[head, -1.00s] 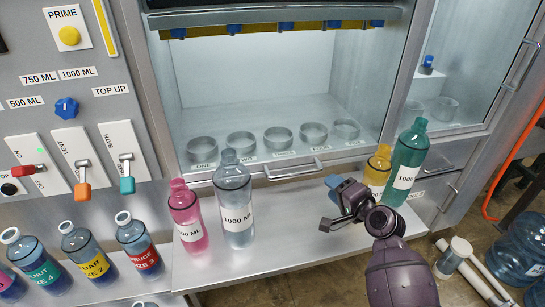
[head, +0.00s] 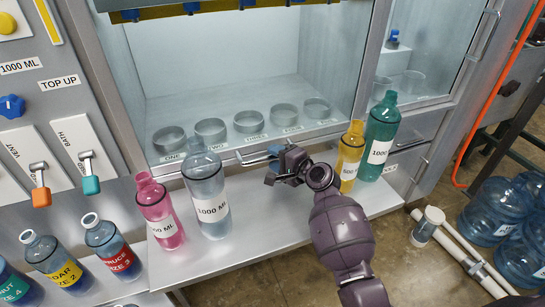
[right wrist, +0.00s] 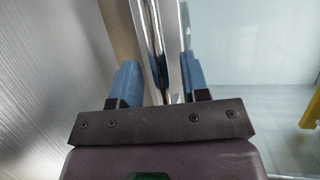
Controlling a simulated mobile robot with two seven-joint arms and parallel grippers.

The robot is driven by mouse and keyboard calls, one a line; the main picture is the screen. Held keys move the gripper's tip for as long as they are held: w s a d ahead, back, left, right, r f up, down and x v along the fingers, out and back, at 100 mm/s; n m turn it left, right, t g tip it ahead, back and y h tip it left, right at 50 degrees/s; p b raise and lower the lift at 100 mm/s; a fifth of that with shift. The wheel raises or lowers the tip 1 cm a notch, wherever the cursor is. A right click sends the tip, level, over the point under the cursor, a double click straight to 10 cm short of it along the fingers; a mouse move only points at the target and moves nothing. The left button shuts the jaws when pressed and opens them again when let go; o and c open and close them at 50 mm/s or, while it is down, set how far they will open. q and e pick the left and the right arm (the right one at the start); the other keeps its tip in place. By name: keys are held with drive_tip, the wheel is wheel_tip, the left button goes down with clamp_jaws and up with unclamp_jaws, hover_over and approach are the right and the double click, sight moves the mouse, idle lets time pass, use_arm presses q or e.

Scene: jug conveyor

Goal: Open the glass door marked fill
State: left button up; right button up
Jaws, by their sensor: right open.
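The glass-fronted chamber (head: 235,65) stands in the middle of the head view. A metal handle (head: 249,159) is on its lower front edge; I cannot read a fill mark on it. My right gripper (head: 274,166) is at the right end of this handle, partly hiding it. In the right wrist view its two blue fingers (right wrist: 158,75) stand apart, with an upright metal bar (right wrist: 156,45) between them. I cannot tell whether either finger touches it. My left gripper is out of view.
On the ledge (head: 270,212), a pink bottle (head: 160,213) and a clear bottle (head: 207,192) stand left of my gripper. A yellow bottle (head: 349,158) and a teal bottle (head: 379,140) stand close on its right. Several labelled rings (head: 250,121) sit inside the chamber.

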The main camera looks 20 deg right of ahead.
drive_tip(key=shift+w+a+f, duration=0.1)
drive_tip(key=shift+w+a, duration=0.15)
drive_tip(key=shift+w, duration=0.3)
drive_tip(key=shift+c, duration=0.4)
clamp_jaws()
